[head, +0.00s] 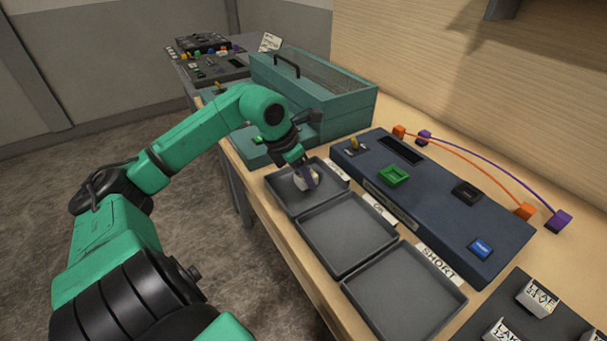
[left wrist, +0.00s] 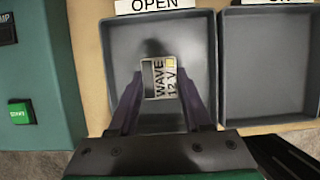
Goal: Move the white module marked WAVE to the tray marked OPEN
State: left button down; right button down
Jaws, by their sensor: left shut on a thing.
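The white module marked WAVE 12 V (left wrist: 160,80) is between the fingers of my left gripper (left wrist: 160,100) in the left wrist view. The gripper is shut on it. The module is over or in the tray marked OPEN (left wrist: 118,35); I cannot tell whether it touches the tray floor. In the head view my left gripper (head: 306,180) reaches down into the far tray (head: 283,198), and the module is mostly hidden by the fingers. My right gripper is not in view.
Two empty trays, the middle one (head: 347,233) and the near one marked SHORT (head: 405,293), stand alongside. A blue console (head: 435,200) lies to the right. Other white modules (head: 538,297) sit in a dark holder at the lower right. A green case (head: 345,105) stands behind.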

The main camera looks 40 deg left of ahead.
pick_arm(q)
jog(key=shift+f+b, duration=0.2)
jog(key=shift+b, duration=0.1)
jog(key=shift+c, duration=1.7)
grip_release()
jog(key=shift+r, duration=0.1)
jog(key=shift+r, duration=0.25)
jog(key=b+v, duration=0.2)
jog(key=v, duration=1)
jog(key=shift+b, duration=0.35)
